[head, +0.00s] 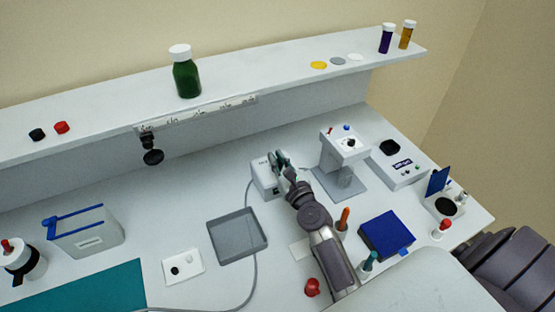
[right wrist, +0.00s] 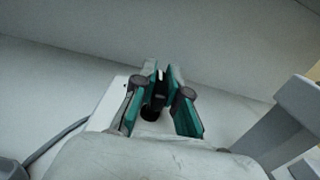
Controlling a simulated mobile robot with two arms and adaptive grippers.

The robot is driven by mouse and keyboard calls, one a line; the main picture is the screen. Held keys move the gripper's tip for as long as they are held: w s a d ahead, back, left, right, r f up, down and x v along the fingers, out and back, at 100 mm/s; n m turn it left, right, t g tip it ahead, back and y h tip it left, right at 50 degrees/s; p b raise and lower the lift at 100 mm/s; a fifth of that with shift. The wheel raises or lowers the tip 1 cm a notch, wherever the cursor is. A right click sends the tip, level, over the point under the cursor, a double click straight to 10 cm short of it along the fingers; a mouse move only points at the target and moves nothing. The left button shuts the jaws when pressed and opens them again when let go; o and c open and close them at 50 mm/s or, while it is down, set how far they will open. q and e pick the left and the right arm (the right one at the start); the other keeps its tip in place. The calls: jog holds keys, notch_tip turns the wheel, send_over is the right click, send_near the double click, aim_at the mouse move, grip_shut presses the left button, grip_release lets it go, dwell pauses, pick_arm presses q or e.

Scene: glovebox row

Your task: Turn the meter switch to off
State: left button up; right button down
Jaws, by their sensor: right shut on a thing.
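The meter appears to be a small white box (head: 262,183) on the bench, with a grey cable running from its left side. In the right wrist view the white box (right wrist: 106,110) shows under my fingers. My right gripper (head: 279,160) is at the top of this box. In the right wrist view my right gripper (right wrist: 162,95) has its teal fingers shut around a small dark switch (right wrist: 160,76). The fingers hide most of the switch, so its setting cannot be read. My left gripper is not in view.
A white stand with a clear part (head: 345,165) is close to the right of my gripper. A grey tray (head: 237,253) lies in front of the box. A shelf (head: 110,97) runs behind.

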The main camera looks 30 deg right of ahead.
aim_at(278, 159)
jog(key=shift+d+f+n+y+b, duration=0.1)
jog(key=shift+f+n+y+b, duration=0.1)
jog(key=shift+n+y+b, duration=0.3)
jog(key=shift+r+n+y, duration=0.2)
jog(key=shift+n+y, duration=0.1)
jog(key=shift+y, duration=0.4)
jog(key=c, duration=1.2)
grip_release()
notch_tip(278, 159, up, 10)
